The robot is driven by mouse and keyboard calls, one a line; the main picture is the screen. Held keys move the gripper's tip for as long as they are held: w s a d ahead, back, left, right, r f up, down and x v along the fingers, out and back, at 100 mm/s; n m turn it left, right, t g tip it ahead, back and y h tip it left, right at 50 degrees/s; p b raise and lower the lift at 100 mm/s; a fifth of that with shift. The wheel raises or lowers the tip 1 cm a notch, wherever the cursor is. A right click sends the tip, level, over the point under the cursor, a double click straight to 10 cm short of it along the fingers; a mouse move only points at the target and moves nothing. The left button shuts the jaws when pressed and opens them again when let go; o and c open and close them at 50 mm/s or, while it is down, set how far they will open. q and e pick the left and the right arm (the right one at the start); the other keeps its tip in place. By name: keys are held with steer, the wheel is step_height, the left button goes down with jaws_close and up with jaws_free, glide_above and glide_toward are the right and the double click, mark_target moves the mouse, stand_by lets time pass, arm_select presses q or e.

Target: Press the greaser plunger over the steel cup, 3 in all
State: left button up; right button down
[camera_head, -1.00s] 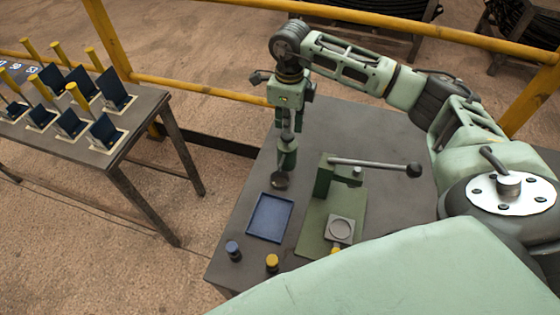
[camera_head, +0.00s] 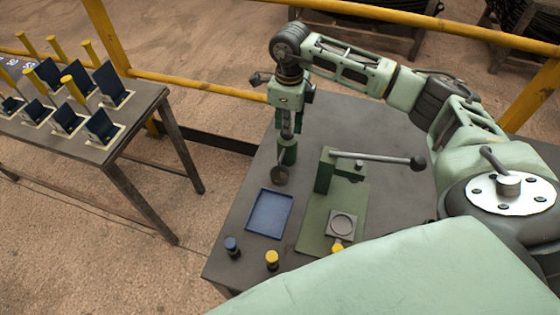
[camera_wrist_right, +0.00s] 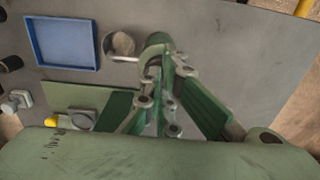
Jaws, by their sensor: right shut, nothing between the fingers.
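A dark green upright cylinder, seemingly the greaser (camera_head: 287,155), stands on the bench. A small round grey cup, seemingly the steel cup (camera_head: 280,176), is at its foot in the head view; the round cup (camera_wrist_right: 118,45) also shows in the right wrist view beside the green cylinder (camera_wrist_right: 156,40). My right gripper (camera_head: 286,132) points down, directly above the cylinder. In the right wrist view its fingers are together at the cylinder's top, with nothing between them. The plunger itself is hidden by the fingers, and I cannot tell whether they touch it. My left gripper is not in view.
A blue tray (camera_head: 269,214) lies left of a green lever press (camera_head: 325,172), whose handle (camera_head: 385,160) reaches right. A blue knob (camera_head: 232,246) and a yellow knob (camera_head: 271,260) stand at the bench's near edge. Another table (camera_head: 100,155) with several small racks is at left.

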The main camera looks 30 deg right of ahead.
steer(key=shift+s+f, duration=0.1)
steer(key=shift+r+p, duration=0.9)
steer(key=shift+r, duration=0.8)
step_height(320, 180, up, 6)
steer(key=p, duration=0.3)
